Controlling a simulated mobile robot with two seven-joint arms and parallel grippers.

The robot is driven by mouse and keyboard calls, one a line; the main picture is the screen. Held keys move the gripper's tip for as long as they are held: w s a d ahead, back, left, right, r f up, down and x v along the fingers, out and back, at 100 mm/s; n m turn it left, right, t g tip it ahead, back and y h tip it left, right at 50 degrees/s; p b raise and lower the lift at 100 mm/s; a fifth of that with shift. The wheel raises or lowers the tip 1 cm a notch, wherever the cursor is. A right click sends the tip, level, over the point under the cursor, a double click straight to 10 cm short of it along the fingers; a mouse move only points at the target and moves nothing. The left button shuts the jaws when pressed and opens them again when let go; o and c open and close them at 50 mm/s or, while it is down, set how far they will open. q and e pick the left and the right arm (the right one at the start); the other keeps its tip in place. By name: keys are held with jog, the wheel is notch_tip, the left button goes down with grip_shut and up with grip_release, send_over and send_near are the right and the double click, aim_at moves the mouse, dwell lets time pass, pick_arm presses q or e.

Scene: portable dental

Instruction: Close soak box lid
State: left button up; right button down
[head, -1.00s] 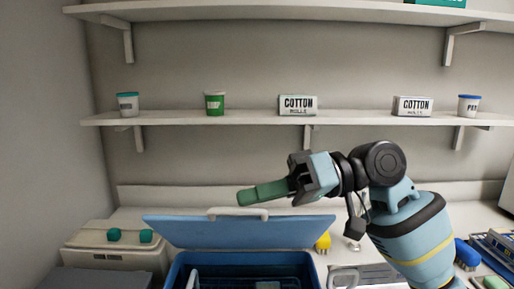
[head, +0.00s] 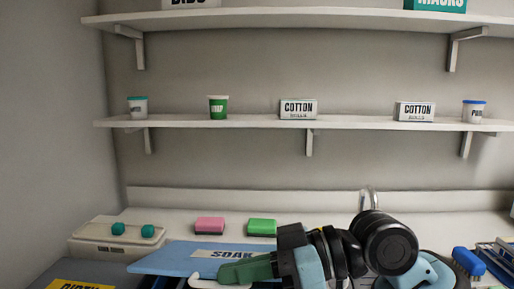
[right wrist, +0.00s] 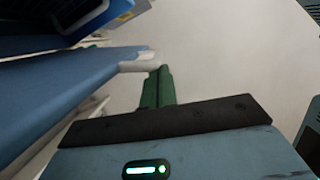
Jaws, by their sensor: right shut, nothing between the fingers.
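In the right wrist view the fingertips (right wrist: 158,72) are at the lid handle (right wrist: 140,63). A gap shows there between the lid (right wrist: 70,85) and the dark blue soak box (right wrist: 35,18). My left gripper is out of view.
A pink block (head: 210,225) and a green block (head: 262,227) lie behind the lid. A beige box (head: 95,235) with teal knobs stands left, above a yellow DIRTY label (head: 82,284). A blue brush (head: 468,261) is at right. Shelves (head: 250,124) hold cups and cotton boxes.

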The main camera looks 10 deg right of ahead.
jog(key=s+f+n+t+b, duration=0.1)
jog(key=s+f+n+b, duration=0.1)
jog(key=f, duration=0.8)
jog(key=shift+s+a+n+b, duration=0.3)
jog(key=shift+s+a+b, duration=0.2)
jog(key=shift+b, duration=0.25)
